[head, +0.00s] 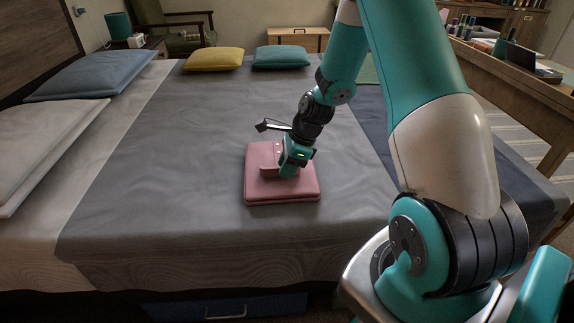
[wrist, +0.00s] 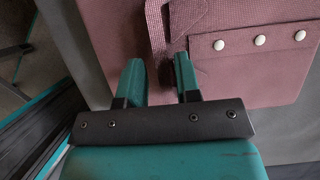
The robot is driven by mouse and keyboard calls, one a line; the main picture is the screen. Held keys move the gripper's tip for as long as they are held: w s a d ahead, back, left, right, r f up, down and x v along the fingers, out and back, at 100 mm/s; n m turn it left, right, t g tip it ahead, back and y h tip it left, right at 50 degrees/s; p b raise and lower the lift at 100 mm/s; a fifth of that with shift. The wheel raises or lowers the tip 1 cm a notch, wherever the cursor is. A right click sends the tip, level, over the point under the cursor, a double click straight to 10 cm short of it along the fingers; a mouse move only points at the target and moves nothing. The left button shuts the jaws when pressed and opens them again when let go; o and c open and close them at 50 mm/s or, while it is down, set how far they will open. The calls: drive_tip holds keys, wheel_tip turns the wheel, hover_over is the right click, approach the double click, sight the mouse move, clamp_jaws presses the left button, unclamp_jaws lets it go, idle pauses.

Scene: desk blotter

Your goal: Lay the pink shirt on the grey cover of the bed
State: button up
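The pink shirt (head: 255,188) lies folded into a flat block on the grey cover (head: 190,155) of the bed, in the middle near its front part. It has a row of pale buttons on a flap, clear in the wrist view (wrist: 235,70). My gripper (head: 286,176) points down onto the shirt from above. In the wrist view its two teal fingers (wrist: 160,72) stand apart on either side of a raised pink band of the shirt. The frames do not show whether they press on it. The fingertips are partly hidden in the head view.
A yellow cushion (head: 215,59) and a teal cushion (head: 281,57) lie at the far edge of the bed. A blue pillow (head: 90,73) and a pale pillow (head: 45,135) lie at the left. A wooden desk (head: 525,95) stands at the right. The cover around the shirt is clear.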

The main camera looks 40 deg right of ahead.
drive_tip(key=shift+o, duration=0.5)
drive_tip(key=shift+r, duration=0.1)
drive_tip(key=shift+d+r, duration=0.15)
drive_tip(key=shift+r, duration=0.25)
drive_tip(key=p+v, duration=0.4)
drive_tip(key=v, duration=0.7)
drive_tip(key=s+a+r+n+g, duration=0.1)
drive_tip(key=s+a+r+n, duration=0.2)
drive_tip(key=a+r+n, duration=0.35)
drive_tip(key=s+a+r+n, duration=0.2)
drive_tip(key=a+r+n, duration=0.1)
drive_tip(key=a+n, duration=0.65)
drive_tip(key=s+a+r+n, duration=0.2)
drive_tip(key=s+a+n, duration=0.3)
drive_tip(key=s+n, duration=0.2)
drive_tip(key=s+a+r+n+g, duration=0.1)
drive_tip(key=s+a+r+n, duration=0.2)
drive_tip(key=s+a+n, duration=0.3)
drive_tip(key=s+n, duration=0.2)
drive_tip(key=n, duration=0.1)
drive_tip(key=shift+s+a+r+y, duration=0.3)
drive_tip(key=shift+s+a, duration=0.05)
